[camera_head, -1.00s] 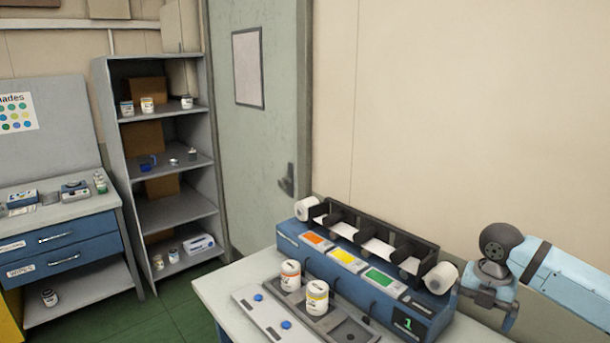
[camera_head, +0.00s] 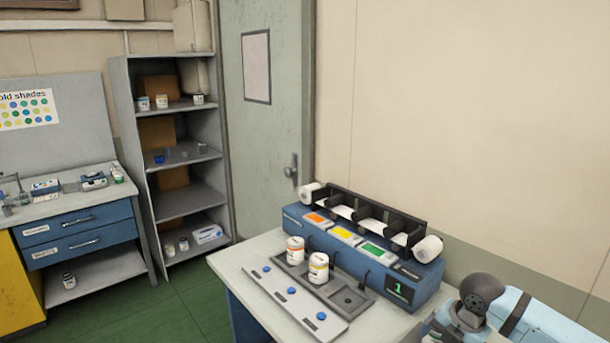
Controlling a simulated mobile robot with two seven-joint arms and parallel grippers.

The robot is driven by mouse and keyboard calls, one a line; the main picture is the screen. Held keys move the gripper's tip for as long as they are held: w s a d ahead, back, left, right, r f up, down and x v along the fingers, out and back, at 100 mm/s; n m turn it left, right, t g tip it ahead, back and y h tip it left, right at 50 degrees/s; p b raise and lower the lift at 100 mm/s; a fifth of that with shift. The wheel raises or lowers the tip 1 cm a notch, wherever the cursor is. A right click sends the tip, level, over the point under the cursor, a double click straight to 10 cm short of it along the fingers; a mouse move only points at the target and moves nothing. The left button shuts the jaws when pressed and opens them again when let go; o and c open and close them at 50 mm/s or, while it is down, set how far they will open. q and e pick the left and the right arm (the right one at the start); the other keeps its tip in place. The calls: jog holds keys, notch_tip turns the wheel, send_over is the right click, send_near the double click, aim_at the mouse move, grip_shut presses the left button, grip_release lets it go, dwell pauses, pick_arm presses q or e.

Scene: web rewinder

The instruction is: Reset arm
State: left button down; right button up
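My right arm shows at the lower right corner of the head view, a light blue and grey arm beside the table's right end. Its gripper is cut off by the bottom edge or hidden, so its fingers cannot be seen. My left arm and gripper are out of view. The web rewinder (camera_head: 352,262) is a blue machine on the table, with orange, yellow and green panels and a display reading 1. White rolls sit at its left end (camera_head: 310,193) and right end (camera_head: 428,248). Two white jars, one left (camera_head: 295,250) and one right (camera_head: 319,268), stand on the tray in front of it.
The pale table (camera_head: 235,262) carries a grey panel (camera_head: 290,302) with blue knobs at its front. A grey shelf unit (camera_head: 188,200) with small jars and boxes stands at the back left, next to a door (camera_head: 270,130). A workbench with blue drawers (camera_head: 75,222) is at far left. Green floor is clear between.

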jog(key=s+a+f+m+t+y, duration=0.45)
jog(key=s+a+f+m, duration=0.55)
jog(key=a+f, duration=0.35)
jog(key=s+d+f+m+t+h, duration=0.1)
jog(key=s+f+m+t, duration=0.15)
jog(key=s+m, duration=0.45)
jog(key=s+d+f+m+t+h, duration=0.25)
jog(key=s+m, duration=0.25)
jog(key=s, duration=0.4)
pick_arm(q)
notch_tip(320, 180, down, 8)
jog(key=b, duration=1.1)
pick_arm(e)
notch_tip(320, 180, down, 9)
jog(key=a+m, duration=0.1)
pick_arm(q)
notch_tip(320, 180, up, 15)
jog(key=p, duration=1.8)
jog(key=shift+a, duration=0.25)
pick_arm(e)
notch_tip(320, 180, up, 15)
jog(key=shift+d+y, duration=0.4)
